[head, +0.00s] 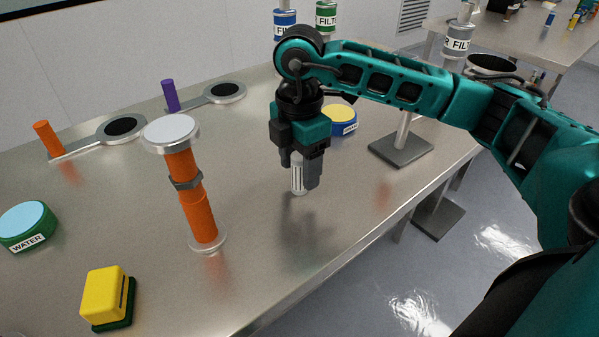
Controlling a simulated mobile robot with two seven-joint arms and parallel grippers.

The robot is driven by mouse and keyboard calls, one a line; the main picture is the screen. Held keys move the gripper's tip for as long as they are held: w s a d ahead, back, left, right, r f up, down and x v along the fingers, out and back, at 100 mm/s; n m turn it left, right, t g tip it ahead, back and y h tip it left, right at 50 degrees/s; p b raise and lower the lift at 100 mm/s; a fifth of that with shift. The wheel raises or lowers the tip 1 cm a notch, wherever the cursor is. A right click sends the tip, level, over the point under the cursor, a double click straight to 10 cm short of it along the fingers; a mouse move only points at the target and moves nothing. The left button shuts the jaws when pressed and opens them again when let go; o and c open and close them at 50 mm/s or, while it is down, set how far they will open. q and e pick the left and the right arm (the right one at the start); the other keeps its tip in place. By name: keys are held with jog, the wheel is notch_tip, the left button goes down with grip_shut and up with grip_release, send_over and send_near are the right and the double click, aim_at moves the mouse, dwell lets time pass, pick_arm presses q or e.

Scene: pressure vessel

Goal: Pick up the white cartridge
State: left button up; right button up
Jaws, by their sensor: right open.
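The white cartridge (298,181) stands upright on the metal table, right of the orange column, with dark marks on its side. My right gripper (301,171) points straight down over it, with its fingers open around the cartridge's upper part. The gripper hides the cartridge's top. I cannot tell whether a finger touches it. My left gripper is not in view.
An orange column (189,191) with silver end discs stands left of the gripper. A blue container with a yellow top (340,121) sits behind right. A yellow block (105,294), a water container (28,226) and two ring-ended tools (111,133) (215,94) lie left.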

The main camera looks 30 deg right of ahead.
jog(key=shift+f, duration=0.2)
grip_shut()
dwell(0.5)
